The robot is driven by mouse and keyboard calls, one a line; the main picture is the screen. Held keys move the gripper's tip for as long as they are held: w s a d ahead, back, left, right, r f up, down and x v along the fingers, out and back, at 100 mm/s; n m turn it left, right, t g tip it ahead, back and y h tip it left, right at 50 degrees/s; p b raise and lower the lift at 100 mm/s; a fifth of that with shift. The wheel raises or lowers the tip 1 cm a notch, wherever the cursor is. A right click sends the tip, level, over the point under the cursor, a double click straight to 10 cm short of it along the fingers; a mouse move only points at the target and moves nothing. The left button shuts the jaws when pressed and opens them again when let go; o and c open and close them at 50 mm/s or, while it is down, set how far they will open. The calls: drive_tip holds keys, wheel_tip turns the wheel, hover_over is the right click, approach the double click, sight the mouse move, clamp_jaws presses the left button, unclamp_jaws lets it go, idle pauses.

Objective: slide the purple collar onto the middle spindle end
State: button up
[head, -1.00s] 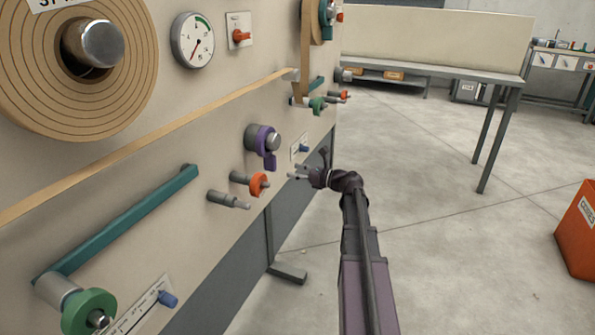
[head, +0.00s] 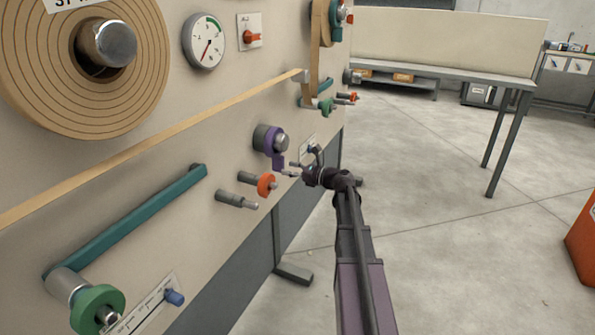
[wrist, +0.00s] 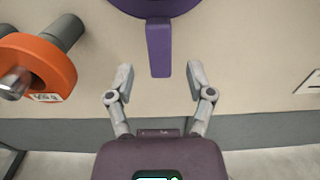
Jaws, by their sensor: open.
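The purple collar (head: 267,139) sits around the upper, thick spindle end (head: 282,142) on the machine's panel, its tab hanging down. In the wrist view the tab (wrist: 158,48) points down between my fingers, with the collar's ring cut off at the top edge. My gripper (wrist: 159,82) is open, one finger either side of the tab's line, with gaps on both sides. In the head view my gripper (head: 292,169) is just below and right of the collar. Of three neighbouring spindle ends, the middle one (head: 247,178) carries an orange collar (head: 267,185); the lower one (head: 237,199) is bare.
The orange collar (wrist: 38,62) is close on the left in the wrist view. A teal bar (head: 130,220) with a green-collared roller (head: 98,308) is lower left. A tan strip (head: 160,148) runs above the spindles.

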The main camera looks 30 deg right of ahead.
sight(283, 167)
drive_tip(key=shift+x, duration=1.85)
clamp_jaws()
drive_tip(key=shift+v, duration=3.15)
